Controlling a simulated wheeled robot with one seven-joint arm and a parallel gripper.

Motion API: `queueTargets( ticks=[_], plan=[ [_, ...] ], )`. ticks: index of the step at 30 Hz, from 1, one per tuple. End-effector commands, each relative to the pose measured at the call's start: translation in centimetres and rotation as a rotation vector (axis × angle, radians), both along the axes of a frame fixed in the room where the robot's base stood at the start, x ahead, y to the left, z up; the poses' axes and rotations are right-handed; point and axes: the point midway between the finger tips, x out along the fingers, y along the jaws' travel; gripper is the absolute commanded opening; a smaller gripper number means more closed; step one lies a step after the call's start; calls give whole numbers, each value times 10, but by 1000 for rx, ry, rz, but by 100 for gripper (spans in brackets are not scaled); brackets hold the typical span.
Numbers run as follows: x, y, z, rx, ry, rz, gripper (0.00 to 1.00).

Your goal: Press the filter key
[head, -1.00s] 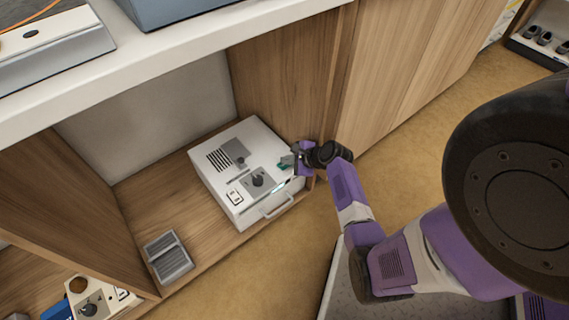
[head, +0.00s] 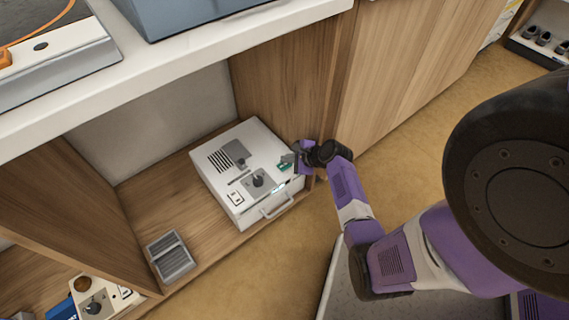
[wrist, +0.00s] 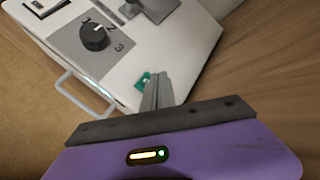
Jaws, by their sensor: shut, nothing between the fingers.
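A white boxy device (head: 215,174) sits on the wooden shelf. A small green key (head: 284,167) is on its top near the right front corner. In the wrist view the green key (wrist: 144,80) shows beside my fingertips, partly covered by them. I cannot read a label on it. My gripper (head: 291,158) is shut and empty, with its tips pointing down at the device's top by the key; they also show in the wrist view (wrist: 156,80). I cannot tell whether they touch the key.
The device also has a numbered black dial (wrist: 94,37), a rocker switch (head: 236,198), a slot and a front handle (head: 277,206). A wooden side panel (head: 285,90) stands close behind my gripper. A grey slotted block (head: 171,257) lies to the left on the shelf.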

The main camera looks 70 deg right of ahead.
Motion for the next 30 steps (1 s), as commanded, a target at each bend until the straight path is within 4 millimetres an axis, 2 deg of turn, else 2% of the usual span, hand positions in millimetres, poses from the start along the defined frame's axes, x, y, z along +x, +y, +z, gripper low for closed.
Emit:
queueTargets(
  ticks=[7,23,30],
  plan=[
    [0,0,6,0,0,0,0],
    [1,0,50,0,-1,1,0],
    [0,0,50,0,-1,1,0]
  ],
)
